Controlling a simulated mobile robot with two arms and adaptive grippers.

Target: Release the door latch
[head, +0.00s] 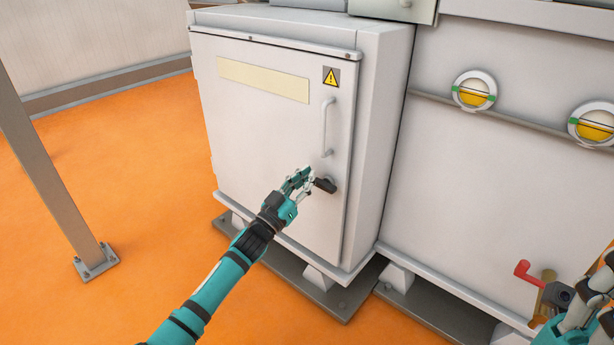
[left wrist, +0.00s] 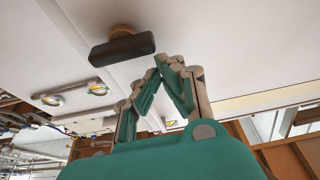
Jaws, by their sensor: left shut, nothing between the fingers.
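The cabinet door (head: 255,130) is pale grey and looks closed. Its black latch (head: 325,185) sits low on the right side of the door, and it also shows as a dark bar on a brownish round base in the left wrist view (left wrist: 122,48). My left gripper (head: 306,173) is just left of the latch, its fingertips shut and empty. In the left wrist view the fingertips (left wrist: 168,60) meet to the right of the latch, apparently apart from it.
A vertical grey pull handle (head: 324,128) stands out above the latch, below a yellow warning sign (head: 331,77). A red-handled valve (head: 528,272) is beside my right gripper. A grey post (head: 50,165) stands at left. The orange floor (head: 130,180) before the door is open.

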